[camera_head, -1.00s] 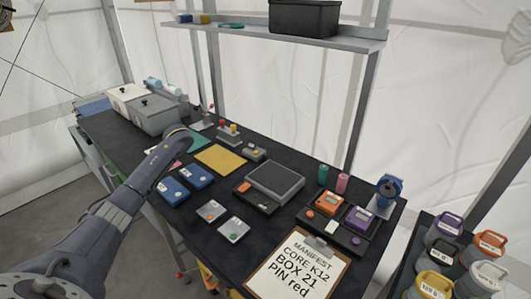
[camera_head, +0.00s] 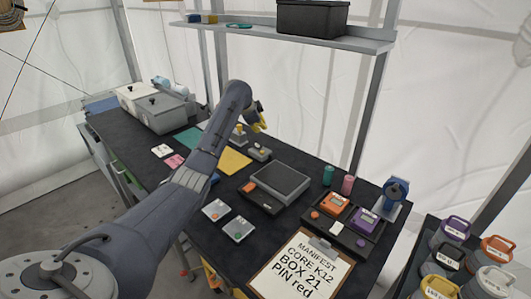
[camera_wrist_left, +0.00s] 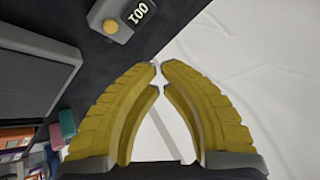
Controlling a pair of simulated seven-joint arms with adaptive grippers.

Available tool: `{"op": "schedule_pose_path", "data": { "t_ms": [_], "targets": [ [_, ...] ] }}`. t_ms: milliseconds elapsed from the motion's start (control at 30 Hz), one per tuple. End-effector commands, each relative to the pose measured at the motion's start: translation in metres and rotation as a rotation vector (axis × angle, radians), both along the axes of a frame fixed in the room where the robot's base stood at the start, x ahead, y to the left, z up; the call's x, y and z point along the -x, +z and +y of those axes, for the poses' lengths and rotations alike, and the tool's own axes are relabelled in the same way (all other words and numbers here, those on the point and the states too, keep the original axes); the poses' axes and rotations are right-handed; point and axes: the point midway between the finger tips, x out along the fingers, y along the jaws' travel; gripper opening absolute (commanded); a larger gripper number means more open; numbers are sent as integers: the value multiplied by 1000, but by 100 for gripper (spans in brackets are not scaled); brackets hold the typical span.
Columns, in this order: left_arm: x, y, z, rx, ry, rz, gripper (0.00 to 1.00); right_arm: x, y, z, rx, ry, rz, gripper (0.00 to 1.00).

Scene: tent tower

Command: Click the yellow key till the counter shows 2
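The counter (camera_head: 260,154) is a small grey box on the dark table, behind the black scale-like device. In the left wrist view the counter (camera_wrist_left: 124,20) is at the top edge, partly cut off. Its round yellow key (camera_wrist_left: 110,26) is visible. Its display (camera_wrist_left: 142,14) is upside down and appears to read 001. My left gripper (camera_head: 262,125) is above and behind the counter in the head view, apart from it. In the wrist view its yellow fingertips (camera_wrist_left: 159,67) come together with nothing between them. My right gripper is not in view.
A black device with a grey plate (camera_head: 279,182) stands in front of the counter. A stand with coloured knobs (camera_head: 239,136) is just behind it to the left. A yellow sheet (camera_head: 235,162) lies beside it. A shelf (camera_head: 340,39) hangs above the table's back.

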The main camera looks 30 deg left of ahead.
Motion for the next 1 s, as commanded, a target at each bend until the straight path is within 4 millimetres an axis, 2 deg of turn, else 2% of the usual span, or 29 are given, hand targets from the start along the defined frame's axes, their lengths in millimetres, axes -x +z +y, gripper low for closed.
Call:
{"op": "schedule_pose_path", "data": {
  "t_ms": [200, 667, 1000],
  "targets": [
    [-4, 8, -13, 16, -39, -4, 0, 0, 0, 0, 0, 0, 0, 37],
    [-4, 7, -13, 16, -42, -4, 0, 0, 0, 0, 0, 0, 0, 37],
    [-3, -23, -14, 16, -42, -2, 0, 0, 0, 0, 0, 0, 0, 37]
  ]
}}
